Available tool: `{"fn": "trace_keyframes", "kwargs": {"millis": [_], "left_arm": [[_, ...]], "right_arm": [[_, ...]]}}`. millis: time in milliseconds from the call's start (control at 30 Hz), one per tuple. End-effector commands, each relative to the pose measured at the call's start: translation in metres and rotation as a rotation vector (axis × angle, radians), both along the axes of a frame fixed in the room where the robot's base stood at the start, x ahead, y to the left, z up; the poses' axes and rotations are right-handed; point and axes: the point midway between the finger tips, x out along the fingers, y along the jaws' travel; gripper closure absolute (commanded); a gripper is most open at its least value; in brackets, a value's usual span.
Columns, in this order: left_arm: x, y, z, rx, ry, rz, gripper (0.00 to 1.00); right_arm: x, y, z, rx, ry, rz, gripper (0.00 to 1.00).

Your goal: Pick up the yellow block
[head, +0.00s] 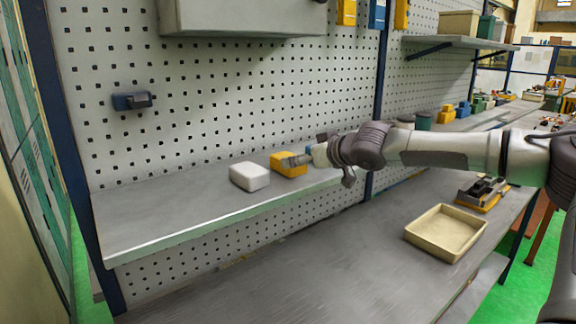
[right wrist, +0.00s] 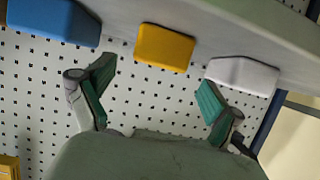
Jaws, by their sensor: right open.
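The yellow block (head: 287,168) sits on the upper shelf between a white block (head: 249,176) on its left and a blue block on its right. In the head view my right gripper (head: 318,160) reaches in from the right, and a finger overlaps the yellow block's right side. In the right wrist view the gripper (right wrist: 155,74) is open and empty, with green-padded fingers spread wide. The yellow block (right wrist: 164,47) lies ahead, between and beyond the fingertips. The white block (right wrist: 242,75) is near one finger and the blue block (right wrist: 52,20) is at upper left. My left gripper is out of view.
The grey shelf (head: 150,222) is fixed to a perforated white wall panel (head: 220,95). Below it is a workbench (head: 300,270) with a shallow beige tray (head: 408,238) on the right. The shelf left of the white block is clear.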

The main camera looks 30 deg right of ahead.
Motion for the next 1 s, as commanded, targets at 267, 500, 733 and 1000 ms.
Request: {"fn": "trace_keyframes", "kwargs": {"millis": [267, 500, 733, 1000], "left_arm": [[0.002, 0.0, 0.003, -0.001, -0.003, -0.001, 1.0], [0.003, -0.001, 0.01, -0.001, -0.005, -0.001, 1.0], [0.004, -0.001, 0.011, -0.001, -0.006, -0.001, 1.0], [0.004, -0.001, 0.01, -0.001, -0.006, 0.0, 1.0]], "right_arm": [[0.016, 0.002, -0.005, -0.002, 0.003, 0.002, 0.08], [0.046, 0.002, -0.014, -0.003, 0.003, 0.001, 0.08], [0.059, 0.003, -0.019, 0.0, -0.001, 0.001, 0.08], [0.059, 0.003, -0.019, 0.0, -0.002, 0.001, 0.23]]}}
